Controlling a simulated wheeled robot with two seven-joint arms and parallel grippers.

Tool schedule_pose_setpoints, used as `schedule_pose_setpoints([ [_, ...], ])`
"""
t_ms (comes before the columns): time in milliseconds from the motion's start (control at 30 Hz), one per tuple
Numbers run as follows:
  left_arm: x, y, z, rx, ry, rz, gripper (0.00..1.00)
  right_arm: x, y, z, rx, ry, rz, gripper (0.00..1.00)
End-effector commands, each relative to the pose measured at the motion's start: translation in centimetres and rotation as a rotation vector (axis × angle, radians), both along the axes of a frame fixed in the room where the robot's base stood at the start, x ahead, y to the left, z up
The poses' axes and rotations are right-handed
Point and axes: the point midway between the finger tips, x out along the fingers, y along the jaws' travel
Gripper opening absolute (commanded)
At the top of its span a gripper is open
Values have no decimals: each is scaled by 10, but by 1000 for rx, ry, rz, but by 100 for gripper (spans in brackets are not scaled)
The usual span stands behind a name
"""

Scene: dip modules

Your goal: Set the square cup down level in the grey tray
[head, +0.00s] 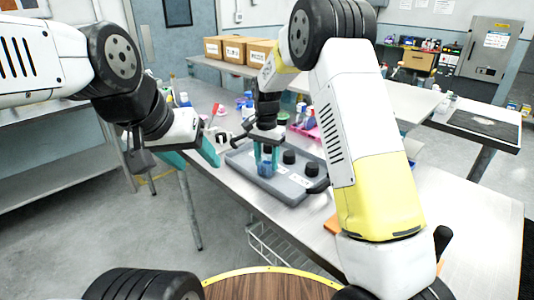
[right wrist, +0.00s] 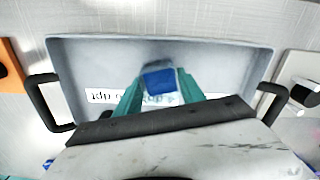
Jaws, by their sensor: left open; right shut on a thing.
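The grey tray (head: 235,158) lies on the metal table in the head view; it also fills much of the right wrist view (right wrist: 85,60). My right gripper (head: 267,158) points down over the tray, its teal fingers shut on the blue square cup (head: 265,170). In the right wrist view the cup (right wrist: 160,81) shows between the fingertips, inside the tray's outline. It looks roughly upright, low over or on the tray floor; I cannot tell whether it touches. My left gripper (head: 200,163) is open and empty, left of the tray.
The tray has black handles (right wrist: 45,103). Bottles and a pink bin (head: 312,130) stand behind it. An orange item (right wrist: 10,65) lies beside it.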

Motion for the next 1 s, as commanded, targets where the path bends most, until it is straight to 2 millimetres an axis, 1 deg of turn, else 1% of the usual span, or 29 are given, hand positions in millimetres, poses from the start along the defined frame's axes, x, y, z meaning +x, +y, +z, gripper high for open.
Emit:
schedule_pose_setpoints([
  [333,0,0,0,0,0,0,57,0,0,-7,0,0,0,7],
  [367,0,0,0,0,0,0,57,0,0,-7,1,0,0,48],
  [400,0,0,0,0,0,0,57,0,0,-7,0,-1,0,56],
  [467,0,0,0,0,0,0,57,0,0,-7,1,0,0,68],
  [500,0,0,0,0,0,0,57,0,0,-7,1,0,0,72],
  [767,0,0,0,0,0,0,57,0,0,-7,1,0,0,72],
  [833,0,0,0,0,0,0,57,0,0,-4,0,-1,0,72],
  [933,0,0,0,0,0,0,57,1,0,7,1,-3,0,72],
  [1000,0,0,0,0,0,0,57,1,1,19,2,-5,0,72],
])
